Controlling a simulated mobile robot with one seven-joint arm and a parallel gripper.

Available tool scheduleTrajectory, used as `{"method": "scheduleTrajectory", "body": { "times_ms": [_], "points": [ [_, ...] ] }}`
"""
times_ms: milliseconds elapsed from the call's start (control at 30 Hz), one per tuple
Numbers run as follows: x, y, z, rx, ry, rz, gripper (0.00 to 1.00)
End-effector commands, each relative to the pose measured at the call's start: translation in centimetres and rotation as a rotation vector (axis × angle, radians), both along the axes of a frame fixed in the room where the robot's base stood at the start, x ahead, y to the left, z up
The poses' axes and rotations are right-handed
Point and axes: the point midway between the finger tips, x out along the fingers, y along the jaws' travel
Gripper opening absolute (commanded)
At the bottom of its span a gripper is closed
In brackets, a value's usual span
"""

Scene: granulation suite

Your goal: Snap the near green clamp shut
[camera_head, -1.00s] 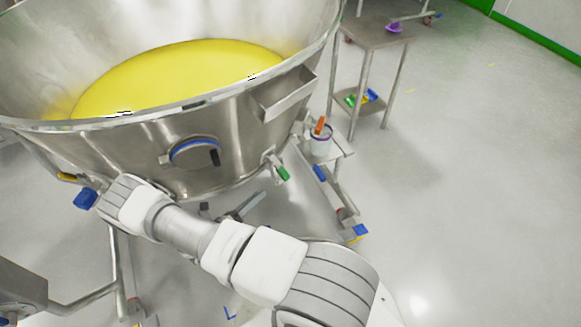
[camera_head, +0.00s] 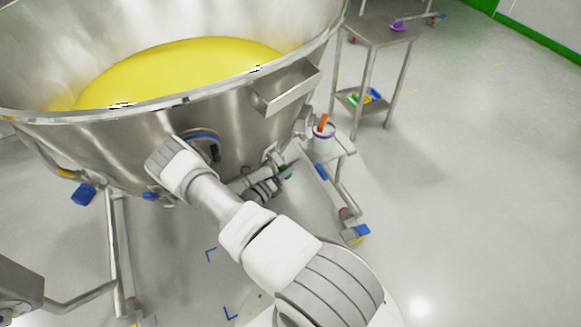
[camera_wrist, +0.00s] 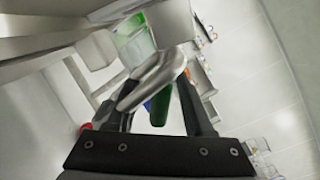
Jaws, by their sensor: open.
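The near green clamp (camera_head: 287,171) sits low on the side of the steel bowl in the head view, mostly hidden behind my gripper (camera_head: 277,178). In the wrist view its green handle (camera_wrist: 161,104) shows between the two dark fingers of my gripper (camera_wrist: 157,100). A grey metal part (camera_wrist: 152,76) crosses in front of the handle and hides some of it. My gripper is open around the handle; I cannot tell whether either finger touches it.
The large steel bowl (camera_head: 130,135) holds yellow powder (camera_head: 180,70). A white tub (camera_head: 322,140) with an orange item stands on a bracket to the right. A blue clamp handle (camera_head: 83,194) hangs at left. A steel cart (camera_head: 378,35) stands behind; floor at right is clear.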

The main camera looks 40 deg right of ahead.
Motion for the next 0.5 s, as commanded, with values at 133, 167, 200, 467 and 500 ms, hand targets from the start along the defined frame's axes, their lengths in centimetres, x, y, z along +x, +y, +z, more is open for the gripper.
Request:
{"method": "scheduleTrajectory", "body": {
  "times_ms": [133, 167, 200, 467, 500],
  "points": [
    [0.02, -0.01, 0.01, 0.000, 0.000, 0.000, 0.53],
    [0.02, -0.01, 0.01, 0.000, 0.000, 0.000, 0.53],
    [0.02, 0.00, 0.01, 0.000, 0.000, 0.000, 0.49],
    [0.00, 0.03, -0.01, 0.000, 0.000, 0.000, 0.02],
    [0.00, 0.03, -0.01, 0.001, 0.000, -0.001, 0.00]
  ]
}}
